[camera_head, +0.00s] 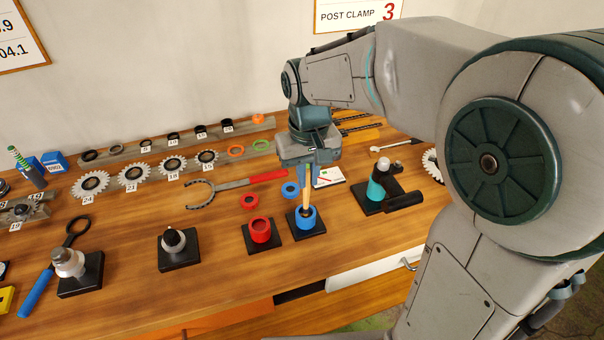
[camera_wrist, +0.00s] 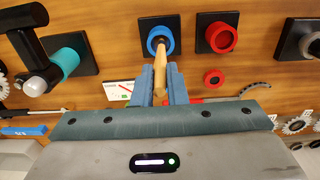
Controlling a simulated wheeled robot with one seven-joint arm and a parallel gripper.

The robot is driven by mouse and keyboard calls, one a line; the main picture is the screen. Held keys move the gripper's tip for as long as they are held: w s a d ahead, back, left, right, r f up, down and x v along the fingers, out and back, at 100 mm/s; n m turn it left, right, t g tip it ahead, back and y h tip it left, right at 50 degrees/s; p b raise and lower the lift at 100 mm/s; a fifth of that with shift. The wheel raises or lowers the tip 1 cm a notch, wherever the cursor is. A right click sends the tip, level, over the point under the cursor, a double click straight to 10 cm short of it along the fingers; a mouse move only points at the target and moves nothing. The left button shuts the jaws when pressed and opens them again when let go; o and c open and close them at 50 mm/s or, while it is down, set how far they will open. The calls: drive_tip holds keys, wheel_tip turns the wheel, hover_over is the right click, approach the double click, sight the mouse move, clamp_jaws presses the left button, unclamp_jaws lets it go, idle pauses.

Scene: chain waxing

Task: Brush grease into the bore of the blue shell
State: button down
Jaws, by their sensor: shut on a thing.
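The blue shell (camera_head: 306,222) stands on a black square base on the wooden bench, and it also shows in the wrist view (camera_wrist: 160,39). My gripper (camera_head: 308,185) is above the shell, pointing down. Its blue-grey fingers (camera_wrist: 161,86) are shut on the light wooden handle of a brush (camera_wrist: 160,69). The brush's lower end is at the shell's opening and appears to reach inside the bore. The bristles and any grease are hidden.
A red shell (camera_head: 260,231) on its own black base stands just left of the blue one. A teal cylinder with a black handle (camera_head: 377,190) stands to the right. Loose red and blue rings (camera_head: 290,189), a red-handled wrench and several gears lie behind and left.

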drive_tip(key=shift+w+d, duration=0.1)
drive_tip(key=shift+d, duration=0.35)
drive_tip(key=shift+w+a, duration=0.1)
drive_tip(key=shift+a, duration=0.05)
drive_tip(key=shift+w+a, duration=0.3)
drive_tip(key=shift+a, duration=0.4)
drive_tip(key=shift+s+d, duration=0.45)
drive_tip(key=shift+s, duration=0.35)
drive_tip(key=shift+w, duration=0.2)
